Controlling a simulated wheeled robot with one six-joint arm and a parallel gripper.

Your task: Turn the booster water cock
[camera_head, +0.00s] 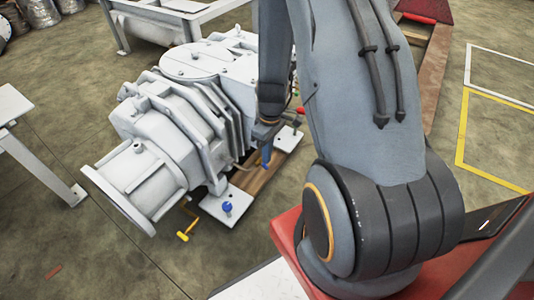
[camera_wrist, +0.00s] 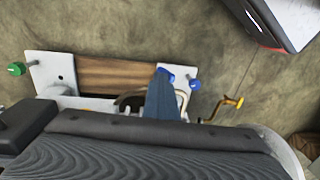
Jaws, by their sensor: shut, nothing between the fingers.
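A white cast pump body (camera_head: 175,115) with a round flange fills the left middle of the head view. A small yellow crank-like handle (camera_head: 184,232) sticks out low beside its flange; it also shows in the wrist view (camera_wrist: 232,102). A blue knob (camera_head: 227,207) stands on a white foot plate; it shows in the wrist view (camera_wrist: 195,85). No label tells which fitting is the water cock. My gripper (camera_head: 266,158), with blue fingertips, points down beside the pump, above the wooden board. In the wrist view the gripper (camera_wrist: 164,78) is shut and empty, left of the blue knob and yellow handle.
A wooden board (camera_wrist: 110,75) runs between white plates, with a green knob (camera_wrist: 17,69) at its far end in the wrist view. A white table (camera_head: 12,105) stands at the left. Floor between table and pump is mostly clear.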

